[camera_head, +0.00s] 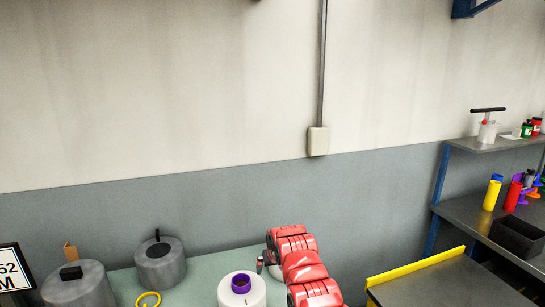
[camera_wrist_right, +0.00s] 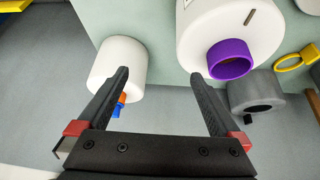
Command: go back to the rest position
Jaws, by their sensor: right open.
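My right arm, red, reaches in from the bottom of the head view, and its gripper (camera_head: 262,263) is small and partly hidden at the arm's far end. In the right wrist view my right gripper (camera_wrist_right: 160,76) shows two dark fingers spread wide apart with nothing between them. A white bobbin (camera_wrist_right: 112,58) is behind the left finger, apart from any grip. A larger white bobbin with a purple core (camera_wrist_right: 230,58) is beyond the right finger; it also shows in the head view (camera_head: 254,294), left of my arm. My left gripper is in neither view.
Grey metal cylinders (camera_head: 160,267) (camera_head: 80,290) and a yellow ring (camera_head: 148,299) are on the pale green table (camera_head: 205,266). A yellow-edged dark surface (camera_head: 450,285) is at right. A shelf (camera_head: 490,143) holds bottles and tools.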

